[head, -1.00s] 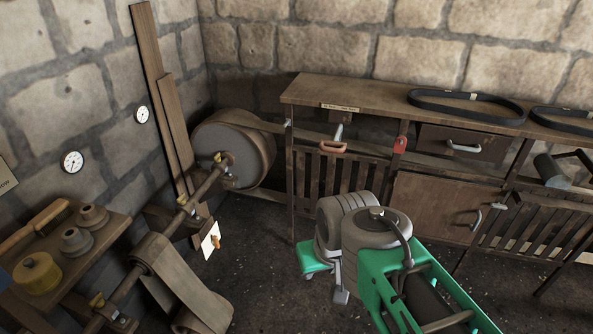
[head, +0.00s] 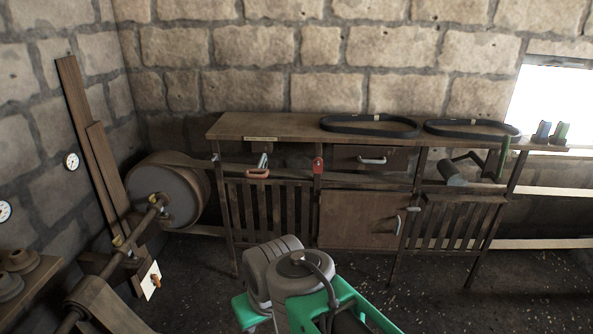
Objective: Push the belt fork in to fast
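A white plate with an orange-brown knob (head: 155,281) is by the wooden frame at lower left, beside the line shaft (head: 140,222). It may be the belt fork's handle; I cannot tell for sure. A wide flat belt (head: 105,308) runs over the shaft at bottom left, cut off by the picture edge. A large pulley (head: 165,195) sits at the shaft's far end, with a belt running right behind the bench. My grey and green arm is at bottom centre, right of the knob and apart from it. My gripper's fingers do not show.
A wooden bench (head: 285,127) with black belts (head: 370,125) stands along the back wall. A copper-coloured handle (head: 257,173) and a red tag (head: 318,164) are on its front. A shelf with grey cones (head: 20,260) is at left. Dark floor is clear between shaft and bench.

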